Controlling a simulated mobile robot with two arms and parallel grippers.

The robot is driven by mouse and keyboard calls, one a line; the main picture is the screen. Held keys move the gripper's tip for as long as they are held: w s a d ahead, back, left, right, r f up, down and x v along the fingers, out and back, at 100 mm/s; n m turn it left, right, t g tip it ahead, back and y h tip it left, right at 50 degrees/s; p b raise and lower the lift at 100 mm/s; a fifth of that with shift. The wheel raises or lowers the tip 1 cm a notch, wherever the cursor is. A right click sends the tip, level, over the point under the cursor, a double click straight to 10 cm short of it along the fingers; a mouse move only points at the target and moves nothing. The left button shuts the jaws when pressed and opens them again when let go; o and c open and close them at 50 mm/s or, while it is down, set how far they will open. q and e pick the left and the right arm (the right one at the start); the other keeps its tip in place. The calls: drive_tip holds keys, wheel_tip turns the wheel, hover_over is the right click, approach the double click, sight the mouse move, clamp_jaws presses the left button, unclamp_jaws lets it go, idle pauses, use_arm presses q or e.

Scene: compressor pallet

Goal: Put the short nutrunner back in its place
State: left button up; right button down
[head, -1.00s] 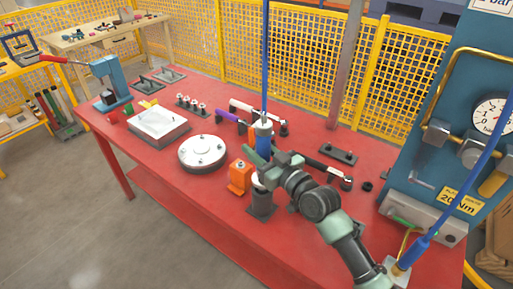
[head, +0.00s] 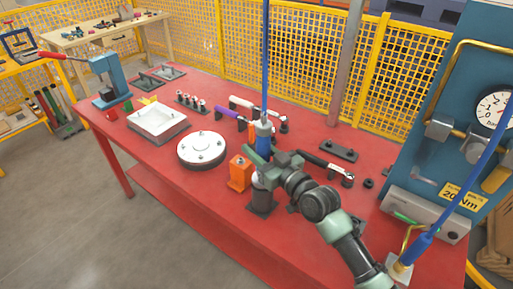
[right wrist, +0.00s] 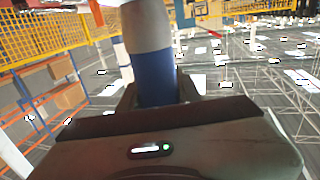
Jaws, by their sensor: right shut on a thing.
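The short nutrunner (head: 263,142) has a blue body and a light grey top, and a blue hose rises from it. It stands upright in my right gripper (head: 258,157), which is shut around its blue body. In the right wrist view the blue body (right wrist: 157,78) sits between the fingers. A dark cylindrical holder (head: 262,197) on a square base stands on the bench directly below the gripper. The gripper hides the nutrunner's lower end, so I cannot tell whether it is inside the holder. My left gripper is not in view.
An orange block (head: 240,173) stands close left of the holder. A round metal flange (head: 202,149) lies farther left. A black-handled wrench (head: 325,165) lies to the right, and a purple-handled tool (head: 230,114) lies behind. The red bench (head: 205,191) is clear in front.

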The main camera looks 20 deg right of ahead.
drive_tip(key=shift+f+b, duration=0.55)
drive_tip(key=shift+b, duration=0.05)
drive_tip(key=c, duration=0.9)
unclamp_jaws()
drive_tip(key=shift+s+f, duration=0.1)
drive_tip(key=shift+f, duration=0.2)
drive_tip(key=b+v, duration=0.1)
drive_tip(key=v, duration=0.6)
drive_tip(key=shift+s+r, duration=0.25)
drive_tip(key=shift+s, duration=0.1)
drive_tip(key=shift+d, duration=0.1)
